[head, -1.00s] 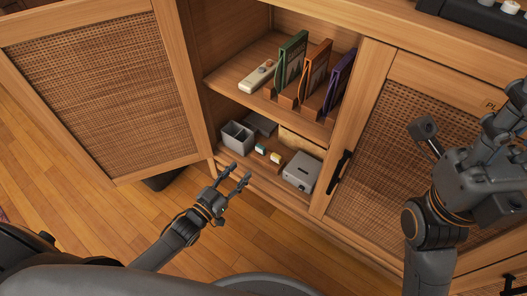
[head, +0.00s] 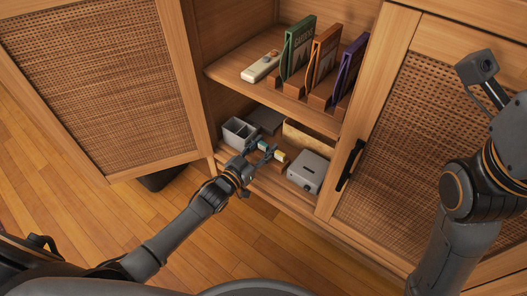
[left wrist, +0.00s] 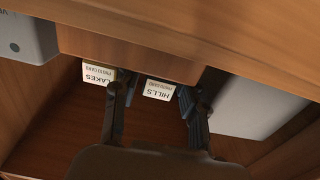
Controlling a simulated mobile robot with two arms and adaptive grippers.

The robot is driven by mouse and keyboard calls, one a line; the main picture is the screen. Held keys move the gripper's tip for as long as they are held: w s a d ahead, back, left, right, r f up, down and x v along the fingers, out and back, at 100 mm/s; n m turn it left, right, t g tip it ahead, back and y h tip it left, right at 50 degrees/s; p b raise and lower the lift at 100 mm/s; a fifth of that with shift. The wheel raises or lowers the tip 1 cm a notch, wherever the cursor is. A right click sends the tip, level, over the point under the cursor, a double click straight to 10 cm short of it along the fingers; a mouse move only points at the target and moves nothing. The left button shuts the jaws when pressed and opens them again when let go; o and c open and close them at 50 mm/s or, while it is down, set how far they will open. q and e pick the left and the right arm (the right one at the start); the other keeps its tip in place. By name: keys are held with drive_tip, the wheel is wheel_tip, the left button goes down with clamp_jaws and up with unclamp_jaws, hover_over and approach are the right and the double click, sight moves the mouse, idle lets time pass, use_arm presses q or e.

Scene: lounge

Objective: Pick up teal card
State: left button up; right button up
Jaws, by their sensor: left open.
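The teal card (head: 263,146) is a small block on the lower cabinet shelf, partly covered by my left gripper in the head view. In the left wrist view it appears as the card labelled HILLS (left wrist: 159,90), upside down. My left gripper (head: 261,151) is open at the shelf's front. In the left wrist view its fingertips (left wrist: 153,92) stand on either side of the HILLS card; contact cannot be told. A yellow card (head: 280,157), labelled LAKES (left wrist: 98,74) in the wrist view, sits beside it, close to one finger. My right gripper's fingers are out of frame.
A grey divided bin (head: 238,133) stands left of the cards and a grey box with a knob (head: 308,172) stands right. The upper shelf holds green (head: 298,48), orange (head: 323,62) and purple (head: 349,68) folders. The left cabinet door (head: 100,85) is open.

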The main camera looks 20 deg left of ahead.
use_arm(q)
drive_tip(key=shift+w, duration=0.1)
drive_tip(key=shift+c, duration=0.3)
drive_tip(key=c, duration=0.5)
drive_tip(key=shift+r, duration=0.2)
